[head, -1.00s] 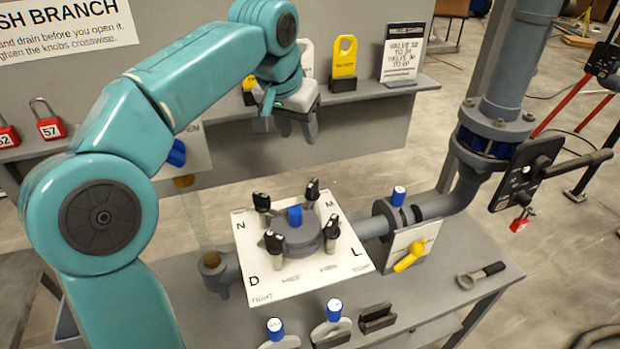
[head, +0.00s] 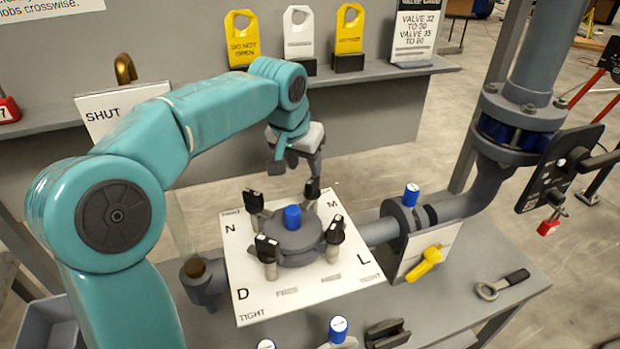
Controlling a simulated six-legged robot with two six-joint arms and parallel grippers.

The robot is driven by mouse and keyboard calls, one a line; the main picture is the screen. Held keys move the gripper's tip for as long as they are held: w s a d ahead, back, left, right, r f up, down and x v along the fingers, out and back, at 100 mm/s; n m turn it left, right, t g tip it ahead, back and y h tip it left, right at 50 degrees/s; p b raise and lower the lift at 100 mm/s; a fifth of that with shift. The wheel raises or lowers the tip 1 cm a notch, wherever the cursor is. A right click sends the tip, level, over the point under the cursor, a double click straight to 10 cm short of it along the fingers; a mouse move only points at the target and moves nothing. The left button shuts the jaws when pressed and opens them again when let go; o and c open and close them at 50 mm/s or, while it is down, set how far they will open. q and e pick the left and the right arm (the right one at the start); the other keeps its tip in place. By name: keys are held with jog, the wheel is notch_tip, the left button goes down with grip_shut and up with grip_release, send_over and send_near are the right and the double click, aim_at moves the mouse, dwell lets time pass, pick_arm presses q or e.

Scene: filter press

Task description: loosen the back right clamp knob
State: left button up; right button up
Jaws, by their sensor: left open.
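The filter press is a round grey housing (head: 298,246) with a blue cap (head: 292,217), on a white plate (head: 300,297) lettered N, M, D and L. The back right clamp knob (head: 312,189) is black and stands by the letter M. The other black knobs are at back left (head: 253,200), front left (head: 266,249) and front right (head: 335,231). My left gripper (head: 306,167) is open, pointing down just above and behind the back right knob. Its fingers partly overlap the knob's top, and I cannot tell whether they touch it. My right gripper is out of view.
A grey pipe with a blue-capped fitting (head: 411,196) and a yellow handle (head: 427,262) stands right of the plate. A wrench (head: 500,284) lies on the bench at right. Signs and tags stand on the shelf (head: 390,74) behind. The bench's right front is mostly clear.

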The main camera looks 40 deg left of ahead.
aim_at(312, 180)
pick_arm(q)
jog(key=x, duration=0.6)
jog(key=shift+w+d+f, duration=0.1)
jog(key=shift+f, duration=0.05)
jog(key=shift+w+f, duration=0.2)
jog(key=shift+s+d+r, duration=0.1)
jog(key=shift+d+r, duration=0.05)
jog(key=shift+d, duration=0.05)
jog(key=shift+a, duration=0.15)
jog(key=c, duration=0.7)
grip_shut()
